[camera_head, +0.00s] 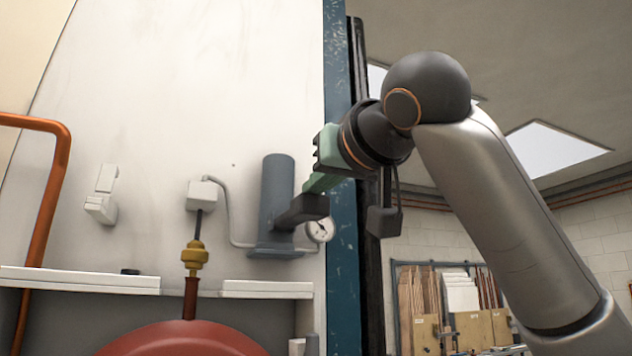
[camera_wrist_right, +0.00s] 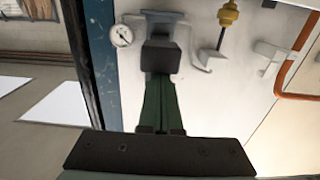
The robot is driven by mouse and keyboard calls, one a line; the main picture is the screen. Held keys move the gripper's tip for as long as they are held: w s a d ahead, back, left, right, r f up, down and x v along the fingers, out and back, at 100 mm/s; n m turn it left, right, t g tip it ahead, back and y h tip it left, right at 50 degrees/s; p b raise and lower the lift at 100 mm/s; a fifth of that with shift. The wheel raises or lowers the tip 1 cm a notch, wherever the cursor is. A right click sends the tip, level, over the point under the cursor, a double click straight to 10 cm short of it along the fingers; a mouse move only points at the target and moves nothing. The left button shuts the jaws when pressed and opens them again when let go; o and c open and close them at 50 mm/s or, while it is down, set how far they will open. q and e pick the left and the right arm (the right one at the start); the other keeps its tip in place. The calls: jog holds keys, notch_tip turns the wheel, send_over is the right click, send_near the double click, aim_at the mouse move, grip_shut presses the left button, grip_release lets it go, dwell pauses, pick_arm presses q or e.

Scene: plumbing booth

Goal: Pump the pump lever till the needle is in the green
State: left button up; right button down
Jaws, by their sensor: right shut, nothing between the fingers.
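The pump is a blue-grey cylinder (camera_head: 277,190) on a flanged base (camera_head: 275,252), fixed to the white wall panel. A round white pressure gauge (camera_head: 320,230) sits to the right of its base and also shows in the right wrist view (camera_wrist_right: 121,36). It has a dark needle, but I cannot make out a green zone or the reading. My right gripper (camera_head: 302,209), green with dark fingertips, is shut and empty in front of the pump's lower right side. Its fingertips (camera_wrist_right: 161,56) hide much of the pump in the wrist view. I cannot pick out the pump lever. My left gripper is out of view.
A blue post (camera_head: 340,120) edges the panel on the right. A white box (camera_head: 205,195) with a grey pipe, a brass fitting (camera_head: 194,257) and a red tank (camera_head: 182,340) stand left of the pump. A white shelf (camera_head: 80,280) and copper pipe (camera_head: 50,180) are farther left.

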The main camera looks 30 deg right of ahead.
aim_at(316, 214)
jog(key=shift+t, duration=0.3)
notch_tip(316, 214, down, 4)
jog(key=b, duration=0.4)
jog(key=shift+w, duration=0.15)
jog(key=shift+f+b, duration=0.25)
jog(key=shift+b, duration=0.15)
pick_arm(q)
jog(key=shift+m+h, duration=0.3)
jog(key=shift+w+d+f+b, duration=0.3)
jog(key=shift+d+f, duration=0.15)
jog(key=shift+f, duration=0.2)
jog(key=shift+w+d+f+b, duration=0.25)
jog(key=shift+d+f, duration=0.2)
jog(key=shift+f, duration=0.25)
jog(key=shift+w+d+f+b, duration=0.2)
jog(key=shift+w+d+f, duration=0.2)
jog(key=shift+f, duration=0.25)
pick_arm(e)
jog(key=shift+w+f+t, duration=0.1)
jog(key=shift+f+t, duration=0.2)
jog(key=shift+t, duration=0.3)
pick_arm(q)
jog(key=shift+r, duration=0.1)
